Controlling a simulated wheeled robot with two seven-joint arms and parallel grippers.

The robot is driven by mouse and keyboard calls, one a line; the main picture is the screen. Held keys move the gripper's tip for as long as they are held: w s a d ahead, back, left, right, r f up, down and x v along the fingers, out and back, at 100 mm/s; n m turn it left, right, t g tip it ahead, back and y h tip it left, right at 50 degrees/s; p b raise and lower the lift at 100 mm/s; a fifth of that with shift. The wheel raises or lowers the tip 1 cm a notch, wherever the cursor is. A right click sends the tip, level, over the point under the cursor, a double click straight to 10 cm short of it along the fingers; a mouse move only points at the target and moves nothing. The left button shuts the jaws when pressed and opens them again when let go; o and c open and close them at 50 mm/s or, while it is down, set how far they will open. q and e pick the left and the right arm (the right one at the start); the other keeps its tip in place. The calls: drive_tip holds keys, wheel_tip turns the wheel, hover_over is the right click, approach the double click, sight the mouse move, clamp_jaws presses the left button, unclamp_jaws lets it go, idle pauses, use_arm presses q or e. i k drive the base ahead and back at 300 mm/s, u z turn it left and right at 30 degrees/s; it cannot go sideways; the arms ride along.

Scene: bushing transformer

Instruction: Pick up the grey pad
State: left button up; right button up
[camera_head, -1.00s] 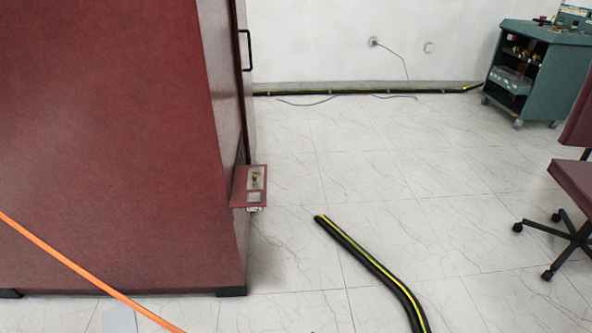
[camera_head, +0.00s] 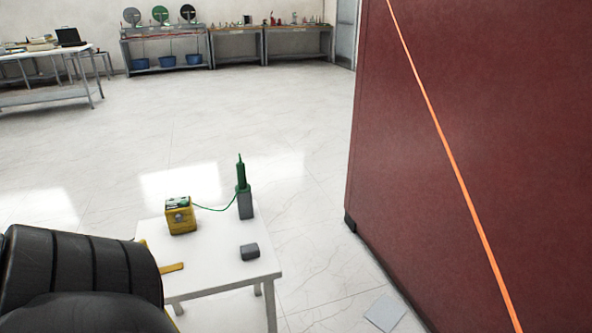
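A small dark grey block (camera_head: 249,252) with rounded edges lies near the right front corner of a small white table (camera_head: 217,263). A flat light grey square (camera_head: 385,312) lies on the floor beside the red cabinet. I cannot tell for sure which of the two is the grey pad. Nothing covers either one. Neither of my grippers is in view.
The table also holds a yellow device (camera_head: 180,216), wired to a green tool in a grey holder (camera_head: 245,203). A red cabinet (camera_head: 470,140) crossed by an orange strap fills the right. A black ribbed shape (camera_head: 80,270) blocks the lower left. Open floor lies behind the table.

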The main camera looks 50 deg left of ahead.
sight(248, 250)
drive_tip(key=u, duration=2)
drive_tip(key=k, duration=0.55)
drive_tip(key=z, duration=0.85)
drive_tip(key=i, duration=0.95)
drive_tip(key=u, duration=0.35)
drive_tip(key=i, duration=0.9)
drive_tip(key=u, duration=0.9)
